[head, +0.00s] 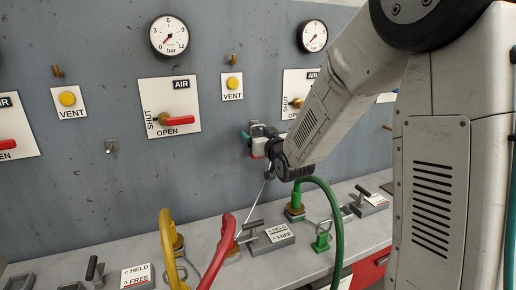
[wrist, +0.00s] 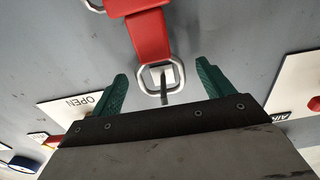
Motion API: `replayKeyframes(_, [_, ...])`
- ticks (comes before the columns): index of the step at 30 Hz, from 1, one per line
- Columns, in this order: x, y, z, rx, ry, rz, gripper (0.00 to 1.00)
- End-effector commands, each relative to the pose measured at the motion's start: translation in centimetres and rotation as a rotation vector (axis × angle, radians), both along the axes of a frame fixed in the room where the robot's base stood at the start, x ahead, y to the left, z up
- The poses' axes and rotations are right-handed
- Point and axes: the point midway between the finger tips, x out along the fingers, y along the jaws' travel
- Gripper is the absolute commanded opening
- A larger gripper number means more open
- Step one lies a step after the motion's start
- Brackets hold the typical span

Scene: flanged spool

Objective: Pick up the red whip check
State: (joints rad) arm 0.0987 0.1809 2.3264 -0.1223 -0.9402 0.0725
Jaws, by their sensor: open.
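The red whip check (wrist: 150,35) shows in the wrist view as a red strap with a squarish metal ring (wrist: 144,80) at its end. A small grey piece shows through the ring, and I cannot tell if it is a wall hook. My gripper (wrist: 160,74) is open, with its green fingers on either side of the ring and a gap to each.
The wall carries gauges (head: 169,35), VENT buttons (head: 67,98) and red-handled AIR valves (head: 179,120). An empty wall hook (head: 111,146) is at left. Yellow (head: 168,245), red (head: 219,254) and green (head: 335,215) hoses rise from the bench (head: 205,214), among HELD/FREE lever clamps (head: 268,238).

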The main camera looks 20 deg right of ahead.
Motion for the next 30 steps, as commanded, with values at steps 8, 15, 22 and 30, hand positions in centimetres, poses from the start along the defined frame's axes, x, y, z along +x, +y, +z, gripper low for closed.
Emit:
replayKeyframes(8, [0.0,0.0,0.0,0.0,0.0,0.0,0.27])
replayKeyframes(15, [-0.1,0.0,0.0,0.0,0.0,0.0,0.19])
replayKeyframes(22, [-0.1,0.1,0.5,0.0,-0.001,0.001,0.19])
replayKeyframes(30, [-0.1,0.2,1.6,-0.001,0.0,0.003,0.19])
